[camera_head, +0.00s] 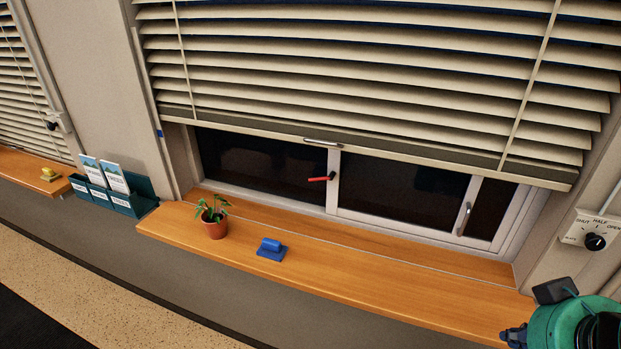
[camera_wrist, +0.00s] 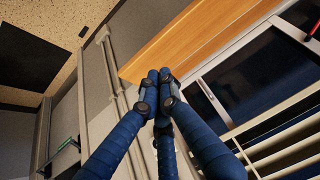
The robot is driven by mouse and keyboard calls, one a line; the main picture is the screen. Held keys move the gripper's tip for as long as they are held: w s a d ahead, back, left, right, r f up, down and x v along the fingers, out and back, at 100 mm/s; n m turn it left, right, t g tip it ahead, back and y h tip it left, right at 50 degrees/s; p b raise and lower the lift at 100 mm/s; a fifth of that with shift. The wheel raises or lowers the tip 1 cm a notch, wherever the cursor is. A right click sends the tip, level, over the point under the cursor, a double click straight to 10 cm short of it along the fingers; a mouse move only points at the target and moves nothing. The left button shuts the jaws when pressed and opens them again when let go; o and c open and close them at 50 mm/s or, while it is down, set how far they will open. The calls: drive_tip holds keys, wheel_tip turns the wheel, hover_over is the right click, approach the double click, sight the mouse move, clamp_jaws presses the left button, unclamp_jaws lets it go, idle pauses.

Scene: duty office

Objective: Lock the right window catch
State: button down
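A window catch with a red lever (camera_head: 321,178) sits on the centre post below the raised blind. Its lever lies nearly level and points left. A red piece (camera_wrist: 311,30), apparently the same lever, shows at the top right corner of the wrist view. My gripper (camera_wrist: 160,76) has its blue fingers drawn together at the tips, with nothing seen between them. It is apart from the red lever. In the head view my arm is at the bottom right, and the gripper's fingertips cannot be made out there.
The wooden sill (camera_head: 375,287) holds a potted plant (camera_head: 215,222) and a blue block-like object (camera_head: 271,249). A slatted blind (camera_head: 350,70) hangs above the catch. A metal handle (camera_head: 464,219) is on the right pane. A dial (camera_head: 595,241) is on the right wall. The sill's right part is clear.

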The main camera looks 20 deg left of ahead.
drive_tip(key=w+a+r+n+t+y+p, duration=0.1)
drive_tip(key=w+a+r+t+y, duration=0.2)
drive_tip(key=w+a, duration=1.15)
drive_tip(key=w+a+r+n+t, duration=0.15)
drive_tip(key=w+a+t, duration=0.25)
drive_tip(key=w+a, duration=1.1)
drive_tip(key=w+a+f+t+h+p, duration=0.1)
drive_tip(key=w+a+f+t+p, duration=0.1)
drive_tip(key=a, duration=0.6)
drive_tip(key=w+a+f+t+h+p, duration=0.1)
drive_tip(key=a+f+p, duration=0.1)
drive_tip(key=a, duration=0.6)
drive_tip(key=s+a+f+t+h+p, duration=0.1)
drive_tip(key=s+a+f+h, duration=0.1)
drive_tip(key=s+a, duration=0.2)
drive_tip(key=shift+s+a+n+p, duration=0.2)
drive_tip(key=shift+a+n+p, duration=0.2)
drive_tip(key=shift+a, duration=0.25)
drive_tip(key=shift+w+f, duration=0.1)
drive_tip(key=shift+w, duration=0.1)
drive_tip(key=w+d+f+b, duration=0.1)
drive_tip(key=w+f, duration=0.3)
drive_tip(key=w, duration=0.6)
drive_tip(key=shift+w+d+b, duration=0.2)
drive_tip(key=shift+d+b, duration=0.1)
drive_tip(key=shift+b, duration=0.25)
